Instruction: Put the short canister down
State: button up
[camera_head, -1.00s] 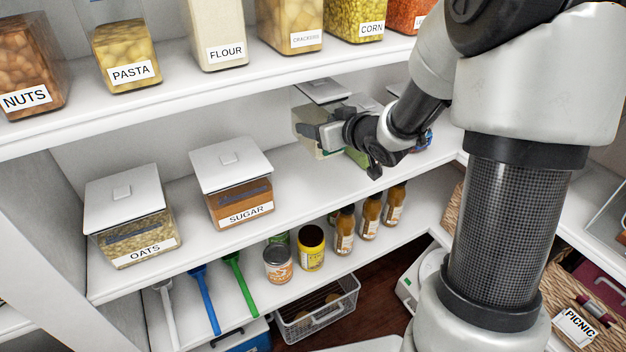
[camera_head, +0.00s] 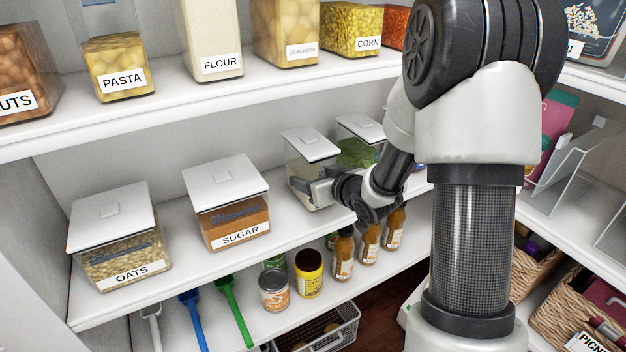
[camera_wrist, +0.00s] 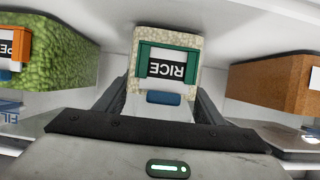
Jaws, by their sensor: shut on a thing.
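The short canister (camera_head: 303,175) is a clear box with a white lid, and the wrist view shows it as rice-filled with a RICE label (camera_wrist: 167,68). In the head view it is at the middle shelf (camera_head: 150,294), right of the sugar canister (camera_head: 232,224). My gripper (camera_head: 305,190) is shut on it, with a finger on each side in the wrist view (camera_wrist: 160,103). My gripper hides part of its front in the head view. I cannot tell whether its base touches the shelf.
A green-filled canister (camera_head: 357,153) stands close on its right, partly behind my arm. An oats canister (camera_head: 125,262) stands at the far left. The upper shelf (camera_head: 170,109) runs above. Cans and bottles stand on the shelf below.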

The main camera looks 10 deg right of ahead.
aim_at(310, 171)
jog(key=shift+r, duration=0.25)
jog(key=shift+f, duration=0.1)
jog(key=o, duration=1.7)
jog(key=shift+f, duration=0.15)
jog(key=shift+o, duration=0.2)
jog(key=shift+s+d+r, duration=0.1)
jog(key=shift+s+r, duration=0.1)
jog(key=shift+r, duration=0.1)
jog(key=p+v, duration=0.2)
jog(key=v, duration=0.9)
jog(key=shift+s+p, duration=0.3)
